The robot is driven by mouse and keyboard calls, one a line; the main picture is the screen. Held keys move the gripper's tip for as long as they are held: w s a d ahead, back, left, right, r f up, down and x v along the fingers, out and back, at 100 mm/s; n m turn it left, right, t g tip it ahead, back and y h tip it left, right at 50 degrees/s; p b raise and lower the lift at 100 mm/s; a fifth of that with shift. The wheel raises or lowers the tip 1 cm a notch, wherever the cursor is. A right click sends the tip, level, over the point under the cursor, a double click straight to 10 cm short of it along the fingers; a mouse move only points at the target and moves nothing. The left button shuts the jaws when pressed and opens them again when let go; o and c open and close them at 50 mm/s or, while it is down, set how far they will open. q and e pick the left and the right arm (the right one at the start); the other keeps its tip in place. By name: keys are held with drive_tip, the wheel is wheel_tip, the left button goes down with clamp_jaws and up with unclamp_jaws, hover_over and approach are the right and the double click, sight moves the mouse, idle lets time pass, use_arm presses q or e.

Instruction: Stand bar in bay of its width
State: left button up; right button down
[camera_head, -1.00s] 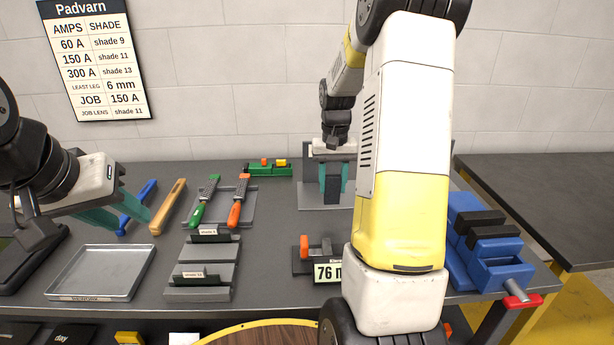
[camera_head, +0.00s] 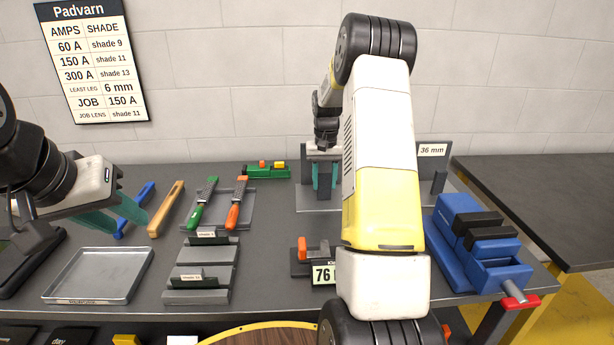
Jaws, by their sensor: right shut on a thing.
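My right gripper (camera_head: 323,188) points down at the back of the bench, with its teal fingers closed about a dark grey piece, apparently the bar (camera_head: 324,178). The arm and fingers hide most of it, and I cannot tell whether it touches the base below. Behind and around it is a grey stand with upright plates and a flat base (camera_head: 318,206). A "36 mm" label (camera_head: 432,150) is on its right part. My forearm hides the stand's middle, so the bays' widths cannot be compared. My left gripper (camera_head: 122,216) is open and empty at the left, above the bench.
A stepped grey rack (camera_head: 202,268) and a "76" sign (camera_head: 322,275) stand in front. A blue vise (camera_head: 482,250) stands at right.

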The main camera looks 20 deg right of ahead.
drive_tip(key=c, duration=0.8)
unclamp_jaws()
drive_tip(key=shift+f, duration=0.1)
drive_tip(key=shift+c, duration=0.2)
wheel_tip(320, 180, up, 12)
drive_tip(key=shift+f, duration=0.1)
drive_tip(key=s+a+r+n+t+y, duration=0.1)
drive_tip(key=s+a+r+t, duration=0.1)
drive_tip(key=s+a+r, duration=0.4)
drive_tip(key=s+a+r+n+t, duration=0.1)
drive_tip(key=s+a+r, duration=0.35)
drive_tip(key=s, duration=0.45)
drive_tip(key=s+a+f+t, duration=0.1)
drive_tip(key=s+a, duration=0.2)
drive_tip(key=s, duration=0.5)
drive_tip(key=s+a+f+n+t+y, duration=0.1)
drive_tip(key=s+a+t, duration=0.1)
drive_tip(key=s, duration=0.6)
drive_tip(key=shift+a+f+n, duration=0.15)
drive_tip(key=shift+a+n, duration=0.15)
drive_tip(key=shift+a, duration=0.3)
